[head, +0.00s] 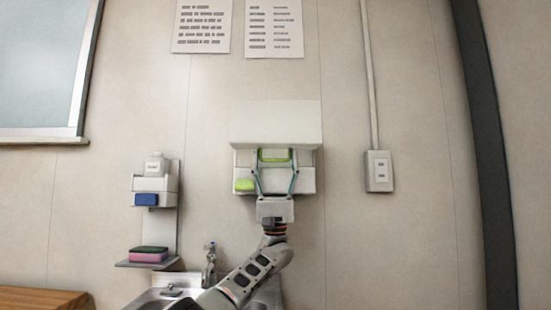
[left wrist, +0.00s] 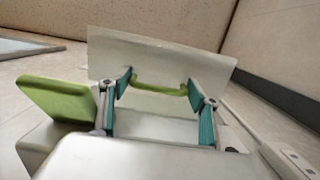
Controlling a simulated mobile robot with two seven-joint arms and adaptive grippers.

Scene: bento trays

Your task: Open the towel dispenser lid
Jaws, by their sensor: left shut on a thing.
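The towel dispenser (head: 240,160) is a white box on the wall in the middle of the head view. Its white lid (head: 276,123) is the wide upper part, and it also shows as a pale panel in the left wrist view (left wrist: 150,55). A green handle (head: 274,153) is at the lid's lower edge. My left gripper (head: 275,160) reaches up from below and is shut on this handle, with one teal finger at each end of it in the left wrist view (left wrist: 158,88). How far the lid is open, I cannot tell. My right gripper is out of view.
A green block (head: 245,185) sits at the dispenser's lower left. A wall shelf (head: 175,225) with a bottle and sponges stands left, above a sink with a tap (head: 210,262). An outlet box (head: 379,171) is on the right. The wall between is clear.

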